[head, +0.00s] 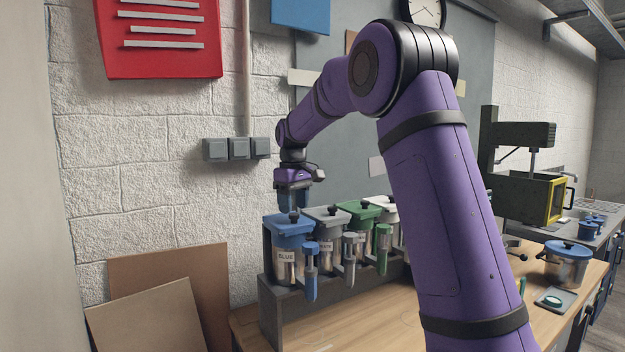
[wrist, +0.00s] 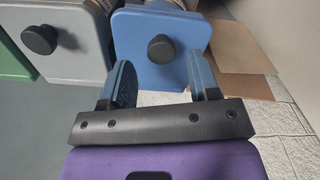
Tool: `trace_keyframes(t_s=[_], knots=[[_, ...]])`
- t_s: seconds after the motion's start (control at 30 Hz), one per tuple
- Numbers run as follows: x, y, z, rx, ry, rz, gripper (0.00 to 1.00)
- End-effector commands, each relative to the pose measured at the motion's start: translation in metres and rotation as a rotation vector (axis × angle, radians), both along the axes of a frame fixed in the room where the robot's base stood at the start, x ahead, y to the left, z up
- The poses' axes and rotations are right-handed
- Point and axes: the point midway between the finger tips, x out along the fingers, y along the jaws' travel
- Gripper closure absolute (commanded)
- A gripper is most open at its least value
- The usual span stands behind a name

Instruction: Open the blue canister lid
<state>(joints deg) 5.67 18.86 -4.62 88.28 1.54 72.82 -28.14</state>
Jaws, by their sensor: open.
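The blue canister (head: 286,258) stands at the left end of a row in a grey rack, with a "BLUE" label on its front. Its square blue lid (head: 290,224) is on, with a round black knob (head: 294,216) on top. My gripper (head: 292,207) is just above the lid, pointing down. In the wrist view the blue lid (wrist: 183,78) and its black knob (wrist: 161,49) lie ahead of my open gripper (wrist: 163,85). The two blue finger pads stand apart, and nothing is between them. The knob appears a little beyond the fingertips.
Beside it in the rack (head: 270,312) stand canisters with a grey lid (head: 327,216), a green lid (head: 358,211) and a white lid (head: 384,203). Capped tubes hang in front. A blue-lidded pot (head: 567,268) stands far right on the wooden bench. Brown boards (head: 185,280) lean at the left wall.

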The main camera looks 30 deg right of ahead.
Motion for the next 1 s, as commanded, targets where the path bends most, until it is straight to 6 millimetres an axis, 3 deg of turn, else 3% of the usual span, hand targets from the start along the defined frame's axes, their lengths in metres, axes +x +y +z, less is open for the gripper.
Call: trace_keyframes(t_s=[0.6, 1.0], knots=[[0.0, 0.002, 0.086, 0.0, 0.0, 0.002, 0.44], [-0.048, 0.018, 0.101, 0.001, -0.056, -0.038, 0.44]])
